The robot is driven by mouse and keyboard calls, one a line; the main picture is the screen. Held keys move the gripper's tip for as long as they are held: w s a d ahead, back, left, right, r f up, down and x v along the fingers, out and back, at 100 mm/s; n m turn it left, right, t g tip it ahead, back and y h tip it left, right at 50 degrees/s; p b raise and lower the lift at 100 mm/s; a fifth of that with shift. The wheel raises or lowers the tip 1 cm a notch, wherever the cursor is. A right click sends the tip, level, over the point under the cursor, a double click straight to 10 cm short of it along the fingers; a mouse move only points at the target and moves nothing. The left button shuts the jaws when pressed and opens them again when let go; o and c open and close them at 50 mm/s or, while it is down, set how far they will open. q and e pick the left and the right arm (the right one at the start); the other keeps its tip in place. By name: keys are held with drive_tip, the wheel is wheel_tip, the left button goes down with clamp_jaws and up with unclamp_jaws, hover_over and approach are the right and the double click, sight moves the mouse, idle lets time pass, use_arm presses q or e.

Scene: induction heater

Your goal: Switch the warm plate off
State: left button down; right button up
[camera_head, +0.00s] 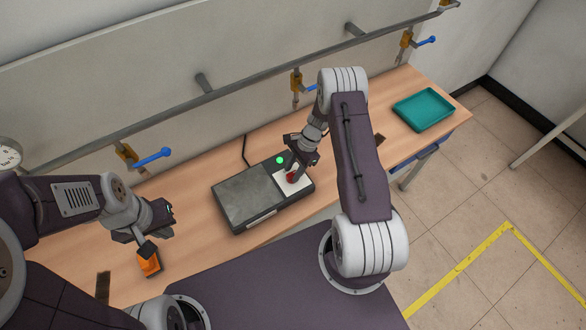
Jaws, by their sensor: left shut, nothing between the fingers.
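The warm plate (247,198) is a dark box with a flat grey top, standing on the wooden bench. A lit green lamp (280,160) shows on the pale control panel (302,186) at its right end. A red control (291,177) sits on that panel, partly hidden by my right gripper (294,170). My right gripper points down at the red control, and I cannot tell whether it touches it or whether the fingers are open. My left gripper (148,248) is shut and empty, over the bench to the left of the plate.
An orange object (149,264) lies below my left gripper. A teal tray (423,110) stands at the bench's far right. A pipe with blue-handled valves (153,158) runs along the wall behind. A black cable (246,150) leaves the plate's back. The bench between plate and tray is mostly clear.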

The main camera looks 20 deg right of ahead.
drive_tip(key=shift+f, duration=0.3)
clamp_jaws()
